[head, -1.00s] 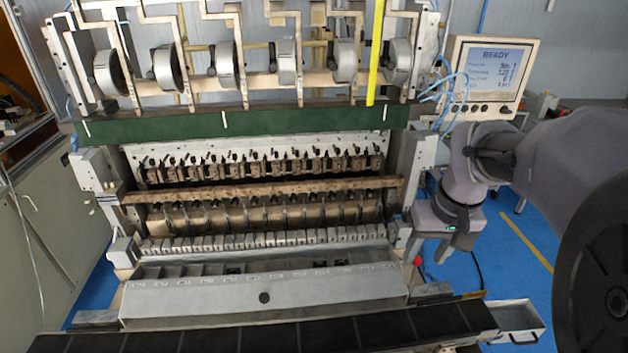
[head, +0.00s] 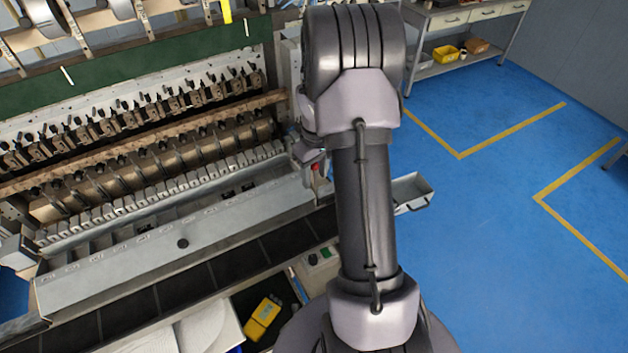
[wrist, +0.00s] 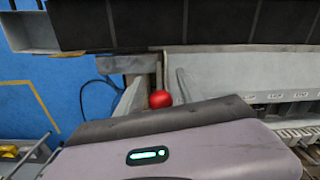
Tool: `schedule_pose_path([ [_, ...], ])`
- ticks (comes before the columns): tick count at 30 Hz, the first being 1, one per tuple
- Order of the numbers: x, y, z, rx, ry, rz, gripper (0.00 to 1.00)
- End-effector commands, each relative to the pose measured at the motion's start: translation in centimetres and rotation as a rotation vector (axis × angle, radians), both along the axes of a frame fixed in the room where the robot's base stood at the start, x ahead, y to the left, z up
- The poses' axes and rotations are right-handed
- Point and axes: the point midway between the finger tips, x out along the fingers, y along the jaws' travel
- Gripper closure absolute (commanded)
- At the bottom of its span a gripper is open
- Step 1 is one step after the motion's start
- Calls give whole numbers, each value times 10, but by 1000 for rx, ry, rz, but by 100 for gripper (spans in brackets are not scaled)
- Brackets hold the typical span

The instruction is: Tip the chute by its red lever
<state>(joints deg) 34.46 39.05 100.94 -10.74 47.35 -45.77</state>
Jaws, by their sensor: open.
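The red lever (head: 315,167) shows as a small red knob at the right end of the chute in the head view. In the wrist view its red ball (wrist: 160,98) is near the middle, on a short thin stalk. The chute (head: 180,238) is a long grey metal trough along the front of the winder. My gripper (head: 312,158) is at the knob, largely hidden behind my arm in the head view. In the wrist view its body fills the bottom and pale finger-like parts show either side of the ball. It is open; contact with the knob cannot be told.
Dark tiles (head: 215,268) run along the front of the chute. A small grey tray (head: 411,192) juts out at the right end. A yellow object (head: 262,318) lies in a dark bin below. Blue floor to the right is clear, with a shelf (head: 465,35) at the back.

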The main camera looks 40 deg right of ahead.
Motion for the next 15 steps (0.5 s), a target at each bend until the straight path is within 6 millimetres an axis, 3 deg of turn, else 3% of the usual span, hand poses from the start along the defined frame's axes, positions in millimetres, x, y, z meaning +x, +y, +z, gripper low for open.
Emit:
schedule_pose_path([
  [6,0,1,-18,0,0,-1,55],
  [14,0,1,-19,0,-1,-1,55],
  [15,0,1,-19,0,-1,-1,61],
])
